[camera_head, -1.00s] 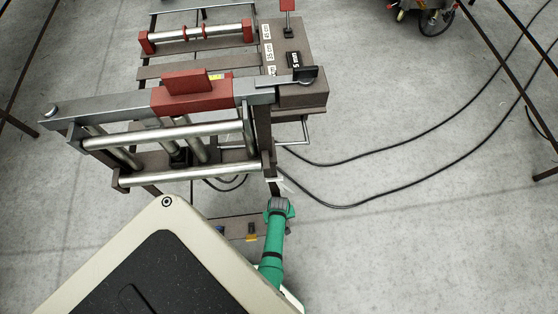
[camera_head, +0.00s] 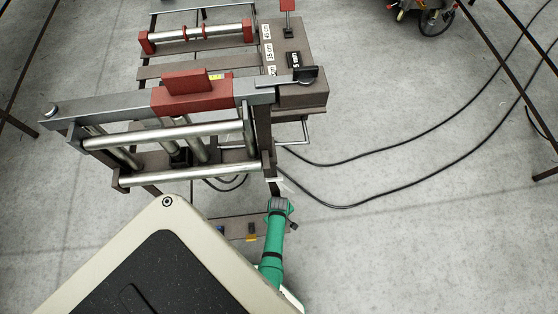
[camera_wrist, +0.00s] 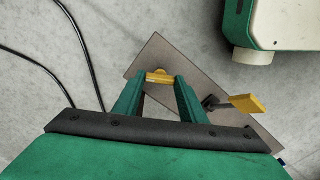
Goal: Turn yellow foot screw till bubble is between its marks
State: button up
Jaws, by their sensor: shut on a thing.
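In the wrist view, my gripper (camera_wrist: 158,78) has its two green fingers shut on a small yellow piece, which I take to be the yellow foot screw (camera_wrist: 158,76), over a brown-grey plate (camera_wrist: 190,68). The fingers hide part of it. In the head view, a small yellow-green patch, perhaps the level vial (camera_head: 215,76), shows on the red block (camera_head: 188,97) on the grey beam. It is too small to tell where the bubble is. My green wrist (camera_head: 277,215) is beside the machine's lower end; the fingertips cannot be made out there.
A yellow flat tab (camera_wrist: 245,103) on a dark stem stands right of my fingers. A yellow piece (camera_head: 251,238) shows on the low crossbar left of my arm. The steel-roller frame (camera_head: 165,135) rises close by. Black cables (camera_head: 390,182) lie on the floor; floor at right is mostly clear.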

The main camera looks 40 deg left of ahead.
jog(key=shift+s+d, duration=0.1)
jog(key=shift+s, duration=0.05)
jog(key=o, duration=1.1)
jog(key=shift+c, duration=0.2)
jog(key=shift+r, duration=0.15)
notch_tip(320, 180, up, 10)
jog(key=shift+r, duration=0.25)
